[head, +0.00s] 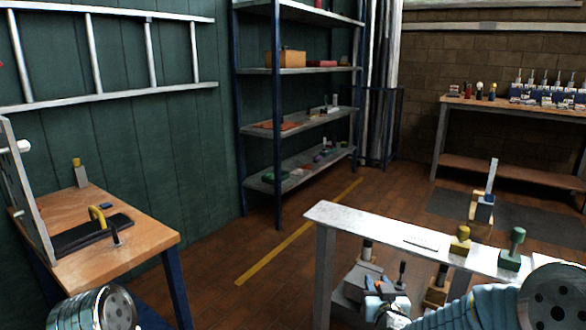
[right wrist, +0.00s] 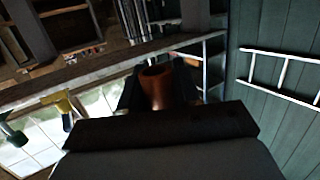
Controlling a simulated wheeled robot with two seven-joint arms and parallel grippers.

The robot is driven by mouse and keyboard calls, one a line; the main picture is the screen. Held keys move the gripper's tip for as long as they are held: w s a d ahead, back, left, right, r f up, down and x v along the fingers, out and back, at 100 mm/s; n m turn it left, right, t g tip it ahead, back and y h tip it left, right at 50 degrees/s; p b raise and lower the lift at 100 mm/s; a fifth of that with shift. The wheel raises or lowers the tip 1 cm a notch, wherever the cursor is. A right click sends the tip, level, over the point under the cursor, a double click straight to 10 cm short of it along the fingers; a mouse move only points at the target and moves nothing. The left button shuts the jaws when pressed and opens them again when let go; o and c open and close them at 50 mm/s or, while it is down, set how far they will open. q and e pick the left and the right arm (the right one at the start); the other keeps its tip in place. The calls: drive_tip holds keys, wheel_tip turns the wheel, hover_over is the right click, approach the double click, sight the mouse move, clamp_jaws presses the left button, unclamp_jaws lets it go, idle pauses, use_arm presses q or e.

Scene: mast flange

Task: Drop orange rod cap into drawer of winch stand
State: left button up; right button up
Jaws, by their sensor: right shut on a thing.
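The orange rod cap (right wrist: 157,86) shows in the right wrist view as an orange-brown cylinder with a hollow top, held between the dark fingers of my right gripper (right wrist: 158,92). My left gripper is out of view; only a part of my left arm shows at the bottom left. I cannot pick out the winch stand or an open drawer with certainty.
A white bench (head: 345,222) carries a yellow-topped block (head: 461,240) and a green-topped block (head: 513,249). A wooden table (head: 150,240) stands left. The floor between is clear.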

drive_tip(key=shift+s+a+f+n+y, duration=0.1)
drive_tip(key=shift+s+f+n+y, duration=0.1)
drive_tip(key=shift+f, duration=0.3)
drive_tip(key=shift+s+a+f+n+y, duration=0.1)
drive_tip(key=shift+s+f+y, duration=0.1)
drive_tip(key=shift+f, duration=0.25)
